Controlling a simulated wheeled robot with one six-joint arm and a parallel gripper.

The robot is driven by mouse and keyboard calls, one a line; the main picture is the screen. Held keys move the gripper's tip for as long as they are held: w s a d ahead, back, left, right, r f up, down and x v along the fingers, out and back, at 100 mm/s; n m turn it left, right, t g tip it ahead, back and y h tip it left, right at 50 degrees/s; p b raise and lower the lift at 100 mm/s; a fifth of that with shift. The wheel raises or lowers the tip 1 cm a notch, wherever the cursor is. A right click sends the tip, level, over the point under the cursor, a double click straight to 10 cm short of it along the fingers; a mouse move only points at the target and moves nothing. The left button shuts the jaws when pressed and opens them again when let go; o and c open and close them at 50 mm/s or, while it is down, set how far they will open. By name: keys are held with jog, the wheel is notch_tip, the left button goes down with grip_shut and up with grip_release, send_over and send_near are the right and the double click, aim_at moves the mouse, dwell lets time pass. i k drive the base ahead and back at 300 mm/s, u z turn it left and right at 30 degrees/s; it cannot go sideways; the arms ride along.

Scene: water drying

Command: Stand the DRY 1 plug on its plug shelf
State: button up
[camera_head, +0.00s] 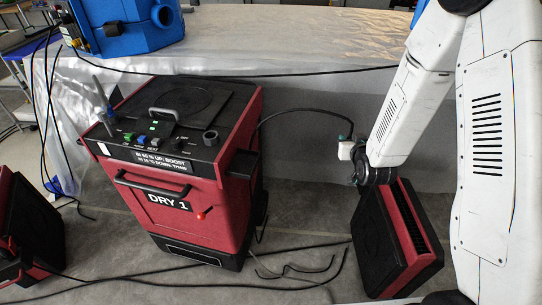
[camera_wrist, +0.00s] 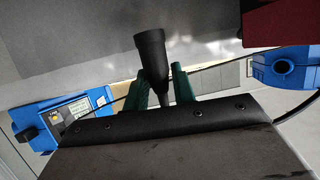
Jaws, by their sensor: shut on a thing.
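The red and black machine labelled DRY 1 (camera_head: 196,190) stands left of centre in the head view. A black ledge (camera_head: 240,163) juts from its right side; I cannot tell whether this is the plug shelf. A black cable (camera_head: 300,112) runs from the machine to my gripper, which is mostly hidden by my wrist in the head view. In the wrist view my gripper's green fingers (camera_wrist: 160,72) are shut on a black tapered plug (camera_wrist: 150,46), its wide end pointing up in the picture. The plug is right of the machine, apart from it.
A second red and black unit (camera_head: 398,240) lies tilted below my wrist, and another (camera_head: 28,225) is at the left edge. Blue machines (camera_head: 125,25) stand on the sheet-covered surface (camera_head: 260,35) behind. Loose cables (camera_head: 290,272) cross the floor.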

aim_at(242, 164)
jog(key=z, duration=0.55)
jog(key=i, duration=0.4)
jog(key=u, duration=0.45)
